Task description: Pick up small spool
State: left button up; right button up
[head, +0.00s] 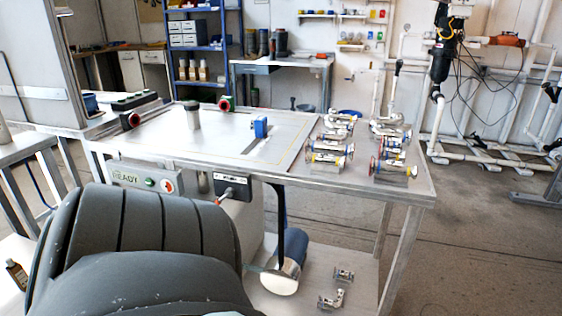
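Several small metallic pipe spools with coloured end rings stand in two groups on the right part of the metal table: a left group (328,150) and a right group (392,160). Two more small fittings lie on the low shelf under the table, a straight one (344,273) and a bent one (331,301). I cannot tell which of these is the small spool. Neither of my grippers is in view.
A blue cylinder with a pale end (290,250) is below.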

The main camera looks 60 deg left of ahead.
aim_at(325, 163)
jog(key=u, duration=1.65)
jog(key=i+l+z, duration=0.25)
jog(key=i, duration=0.2)
jog(key=i+z, duration=0.2)
jog(key=i, duration=0.25)
jog(key=k+j+u, duration=0.3)
jog(key=i+l+z, duration=0.35)
